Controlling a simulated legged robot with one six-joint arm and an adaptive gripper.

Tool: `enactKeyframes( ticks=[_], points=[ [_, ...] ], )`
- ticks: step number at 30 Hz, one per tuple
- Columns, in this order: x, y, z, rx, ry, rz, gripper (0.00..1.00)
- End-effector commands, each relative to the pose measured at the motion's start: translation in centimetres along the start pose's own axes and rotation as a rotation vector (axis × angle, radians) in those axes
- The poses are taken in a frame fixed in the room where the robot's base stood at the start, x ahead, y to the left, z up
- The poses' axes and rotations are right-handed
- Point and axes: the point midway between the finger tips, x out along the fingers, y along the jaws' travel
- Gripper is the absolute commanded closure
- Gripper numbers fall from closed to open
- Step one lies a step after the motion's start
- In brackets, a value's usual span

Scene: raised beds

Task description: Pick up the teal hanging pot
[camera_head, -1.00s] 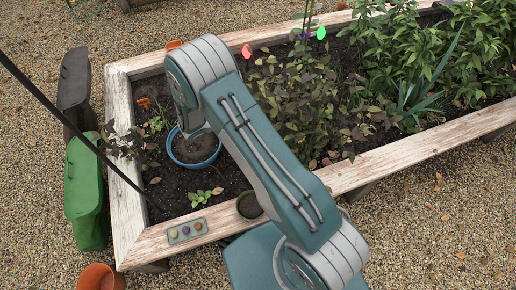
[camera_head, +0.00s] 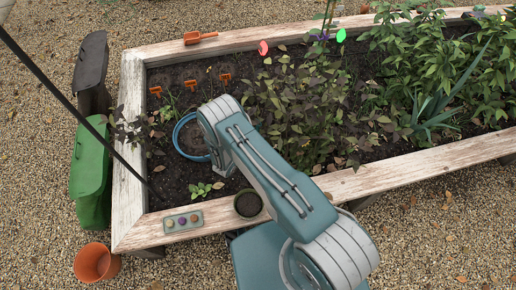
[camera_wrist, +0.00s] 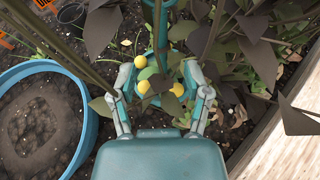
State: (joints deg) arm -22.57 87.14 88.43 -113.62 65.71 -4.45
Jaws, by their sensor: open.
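A teal pot-like thing (camera_wrist: 161,38) with an upright strap-like part and several round yellow bits shows in the wrist view, just beyond and between my fingers. Dark leaves cover part of it, so its full shape is unclear. I cannot make it out in the head view, where my arm and the plants block that area. My gripper (camera_wrist: 162,82) is open, one finger on each side of the teal thing. I cannot tell if a finger touches it. In the head view my gripper is hidden behind my arm.
A round blue pot of soil (camera_wrist: 90,125) stands left of my gripper, also in the head view (camera_head: 180,142). Leafy plants (camera_head: 300,95) crowd the right.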

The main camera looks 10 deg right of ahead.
Motion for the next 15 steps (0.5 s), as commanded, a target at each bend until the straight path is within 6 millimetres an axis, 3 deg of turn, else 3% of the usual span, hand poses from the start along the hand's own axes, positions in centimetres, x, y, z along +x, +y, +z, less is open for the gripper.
enactKeyframes(
  ticks=[15],
  points=[
    [6.5, 0.0, 0.4, 0.004, 0.001, -0.003, 0.38]
  ],
)
